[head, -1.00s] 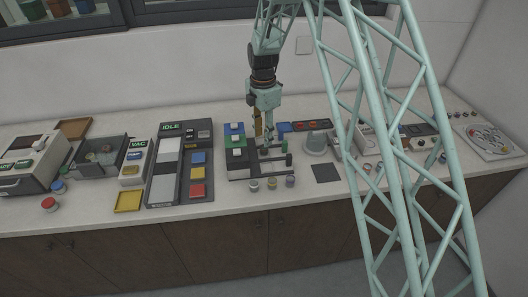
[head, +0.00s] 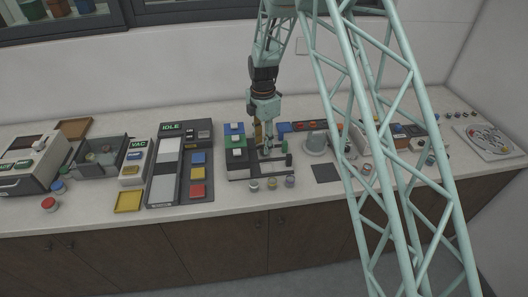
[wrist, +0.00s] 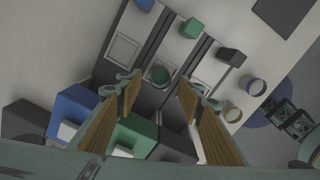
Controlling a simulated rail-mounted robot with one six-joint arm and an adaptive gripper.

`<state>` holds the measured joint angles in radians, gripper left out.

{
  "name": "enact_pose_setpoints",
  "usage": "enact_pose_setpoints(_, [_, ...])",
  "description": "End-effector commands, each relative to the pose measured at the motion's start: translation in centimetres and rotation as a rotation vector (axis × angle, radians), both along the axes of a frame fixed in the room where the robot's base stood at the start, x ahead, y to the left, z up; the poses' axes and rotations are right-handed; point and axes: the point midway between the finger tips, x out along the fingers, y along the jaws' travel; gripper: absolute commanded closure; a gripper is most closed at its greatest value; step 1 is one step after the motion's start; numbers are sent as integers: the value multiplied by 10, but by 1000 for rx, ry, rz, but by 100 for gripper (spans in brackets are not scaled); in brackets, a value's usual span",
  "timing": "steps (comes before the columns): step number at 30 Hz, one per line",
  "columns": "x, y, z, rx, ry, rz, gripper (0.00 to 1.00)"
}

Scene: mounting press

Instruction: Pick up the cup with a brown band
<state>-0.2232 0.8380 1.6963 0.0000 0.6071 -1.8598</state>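Three small cups stand in a row on the counter in front of the dark fixture: a greyish one (head: 254,185), a middle one with an olive or brownish band (head: 271,183), and a purple-banded one (head: 290,180). The brownish-banded cup also shows in the wrist view (wrist: 233,112), right of the fingers, with the purple-banded cup (wrist: 256,85) beyond it. Band colours are hard to tell at this size. My gripper (wrist: 158,95) is open and points down over the fixture, behind the cups. A dark green round thing (wrist: 160,74) shows between the fingers, below them.
The dark fixture (head: 240,173) carries blue, green and white blocks and a green knob (wrist: 192,28). A dark square mat (head: 326,173) lies to its right. The counter in front of the cups is clear.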

Motion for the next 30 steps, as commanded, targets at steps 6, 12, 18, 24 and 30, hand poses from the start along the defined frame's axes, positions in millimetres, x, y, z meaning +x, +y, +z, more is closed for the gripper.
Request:
enact_pose_setpoints(6, [0, 0, -22, 0, 0, 0, 65])
enact_pose_setpoints(12, [0, 0, -30, 0, -1, 1, 65])
enact_pose_setpoints(18, [0, 0, -30, 0, -1, 1, 65])
enact_pose_setpoints(24, [0, 0, -30, 0, -1, 0, 65])
enact_pose_setpoints(30, [0, 0, -30, 0, -1, 0, 71])
